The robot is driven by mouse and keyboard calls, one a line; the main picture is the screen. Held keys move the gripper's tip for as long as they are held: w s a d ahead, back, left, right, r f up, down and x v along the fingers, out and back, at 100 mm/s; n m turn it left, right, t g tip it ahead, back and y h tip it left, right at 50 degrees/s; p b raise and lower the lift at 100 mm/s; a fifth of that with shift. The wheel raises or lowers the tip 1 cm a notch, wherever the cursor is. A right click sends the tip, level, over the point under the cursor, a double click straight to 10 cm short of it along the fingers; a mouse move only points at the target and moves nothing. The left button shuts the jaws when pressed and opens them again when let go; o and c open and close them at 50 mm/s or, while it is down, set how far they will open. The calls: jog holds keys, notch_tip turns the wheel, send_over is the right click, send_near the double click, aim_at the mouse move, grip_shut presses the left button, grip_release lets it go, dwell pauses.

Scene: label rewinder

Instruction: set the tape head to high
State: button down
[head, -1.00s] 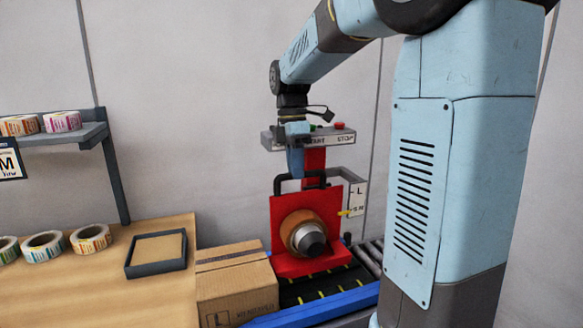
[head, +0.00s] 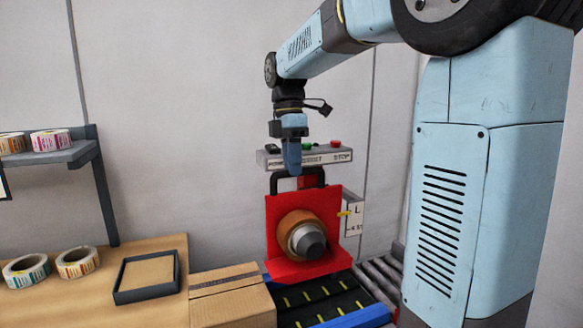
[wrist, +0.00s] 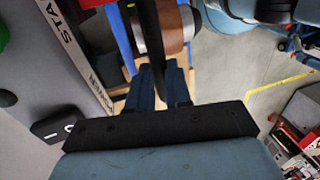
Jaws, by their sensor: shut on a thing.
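The tape head (head: 274,225) is a red plate with an orange-brown roll and a grey hub on its front, standing above the conveyor. A black loop handle (head: 324,178) is on its top. My gripper (head: 292,172) points down and is shut on that handle. In the wrist view the two blue fingers of my gripper (wrist: 160,72) flank the dark handle bar (wrist: 150,35). A yellow pointer (head: 344,213) on the head's right side is about level with the "L" on the white scale plate (head: 357,222). Smaller lettering sits lower on the plate.
A control box (head: 335,157) with a green and a red button is just behind my gripper. A cardboard box (head: 232,300) stands left of the dark conveyor belt (head: 320,305). A wooden table (head: 110,305) with label rolls and a tray (head: 150,275) is farther left.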

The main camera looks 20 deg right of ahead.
jog(key=shift+r, duration=0.2)
jog(key=c, duration=1.1)
grip_release()
jog(key=shift+f, duration=0.1)
jog(key=shift+o, duration=0.2)
jog(key=v, duration=1.3)
jog(key=shift+r, duration=0.4)
jog(key=shift+s, duration=0.1)
jog(key=s+d+f+m+t, duration=0.2)
jog(key=s+f+m+t, duration=0.2)
jog(key=s+f+m, duration=0.5)
jog(key=s+d+f+m+t, duration=0.1)
jog(key=s+f+m+t, duration=0.3)
jog(key=s+f+m, duration=0.5)
jog(key=s+f, duration=0.3)
jog(key=s, duration=0.1)
jog(key=shift+s+d+f+m, duration=0.15)
jog(key=shift+d+m, duration=0.25)
